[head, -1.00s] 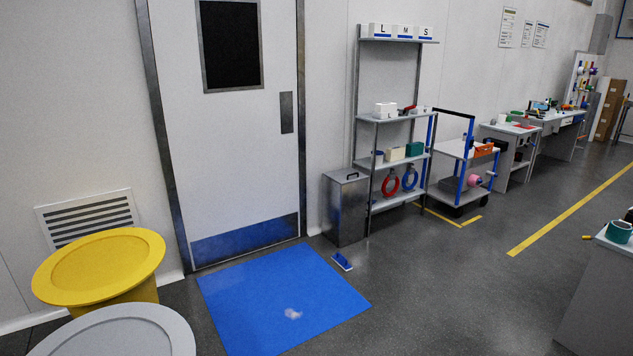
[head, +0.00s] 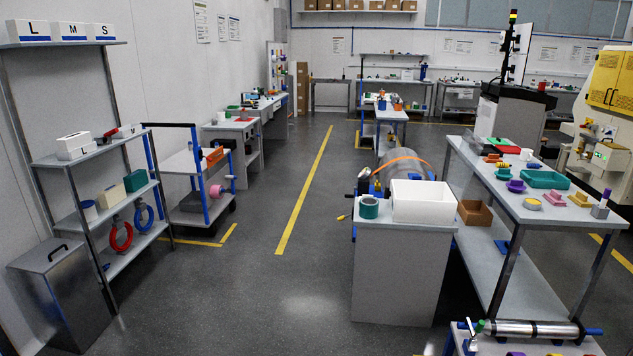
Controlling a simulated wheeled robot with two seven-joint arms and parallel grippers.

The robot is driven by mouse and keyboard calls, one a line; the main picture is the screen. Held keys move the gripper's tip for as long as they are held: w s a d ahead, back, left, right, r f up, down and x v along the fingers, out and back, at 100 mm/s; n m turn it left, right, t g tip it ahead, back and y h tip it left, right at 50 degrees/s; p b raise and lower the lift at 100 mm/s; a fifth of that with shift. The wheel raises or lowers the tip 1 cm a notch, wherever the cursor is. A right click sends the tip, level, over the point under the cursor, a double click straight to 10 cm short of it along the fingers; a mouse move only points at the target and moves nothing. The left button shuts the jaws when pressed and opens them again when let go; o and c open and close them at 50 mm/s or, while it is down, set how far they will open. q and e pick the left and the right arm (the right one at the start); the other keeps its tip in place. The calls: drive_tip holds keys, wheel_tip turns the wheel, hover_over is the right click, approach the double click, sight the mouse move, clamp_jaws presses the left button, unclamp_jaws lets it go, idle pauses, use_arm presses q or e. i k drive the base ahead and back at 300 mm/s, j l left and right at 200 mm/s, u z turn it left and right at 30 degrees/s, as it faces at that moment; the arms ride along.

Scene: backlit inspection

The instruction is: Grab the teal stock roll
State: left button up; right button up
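Neither of my grippers is in view.
The grey floor left of the cabinet is clear, with a yellow line (head: 304,190) along it. A shelf rack (head: 93,152), a metal bin (head: 65,294) and a cart (head: 196,186) line the left. A workbench (head: 545,203) stands right, and a low bench with a metal roller (head: 532,329) at bottom right.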

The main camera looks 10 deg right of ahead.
sight(369, 206)
drive_tip(key=i+z, duration=0.25)
drive_tip(key=i, duration=0.7)
drive_tip(key=i+j+z, duration=0.25)
drive_tip(key=i, duration=0.65)
drive_tip(key=l, duration=0.1)
